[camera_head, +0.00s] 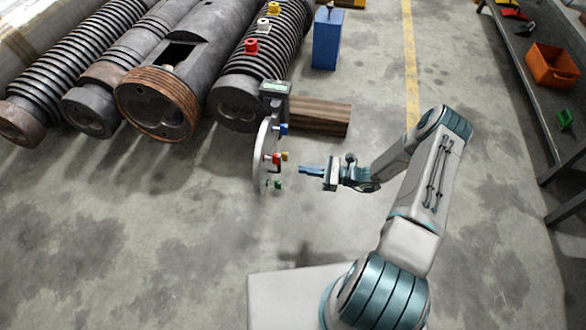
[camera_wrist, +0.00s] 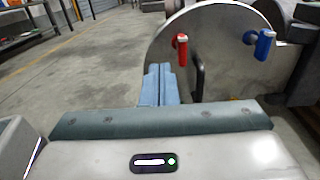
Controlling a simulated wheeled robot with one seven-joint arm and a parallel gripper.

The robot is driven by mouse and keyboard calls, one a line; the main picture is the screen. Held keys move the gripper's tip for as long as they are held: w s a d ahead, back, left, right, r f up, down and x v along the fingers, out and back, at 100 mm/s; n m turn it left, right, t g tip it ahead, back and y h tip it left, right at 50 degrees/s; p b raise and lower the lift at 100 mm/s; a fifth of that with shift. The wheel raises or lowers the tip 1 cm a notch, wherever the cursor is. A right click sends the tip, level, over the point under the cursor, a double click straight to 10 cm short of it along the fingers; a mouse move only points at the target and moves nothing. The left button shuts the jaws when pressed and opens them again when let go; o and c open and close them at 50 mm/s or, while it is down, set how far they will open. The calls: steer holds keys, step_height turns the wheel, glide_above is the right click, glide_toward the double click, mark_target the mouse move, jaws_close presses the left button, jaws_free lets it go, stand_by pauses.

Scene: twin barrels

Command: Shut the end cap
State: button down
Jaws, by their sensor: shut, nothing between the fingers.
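The end cap (camera_head: 264,150) is a round grey disc, seen nearly edge-on in the head view. It stands swung out from the barrel ends, below a hinge block (camera_head: 275,88) beside the right-hand ribbed barrel (camera_head: 238,102). Coloured fittings, red, blue, yellow and green, stick out from its right face. In the wrist view the cap (camera_wrist: 222,75) fills the upper right, with a red fitting, a blue fitting and a dark curved handle (camera_wrist: 199,75). My gripper (camera_head: 301,169) is shut and empty, just right of the cap's fittings. Its closed blue fingers (camera_wrist: 160,85) point toward the cap; contact cannot be told.
Several barrels lie side by side at upper left, one with an open coppery threaded end (camera_head: 157,103). Wooden beams (camera_head: 318,117) lie behind the cap. A blue box (camera_head: 327,40) stands further back. A workbench with an orange bin (camera_head: 552,66) is at right. The floor at lower left is clear.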

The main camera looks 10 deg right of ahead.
steer(key=b, duration=0.3)
glide_toward(260, 163)
steer(key=x, duration=0.5)
steer(key=shift+a+f, duration=0.2)
steer(key=shift+w+a+r, duration=0.1)
steer(key=shift+w+a, duration=0.2)
steer(key=shift+a, duration=0.3)
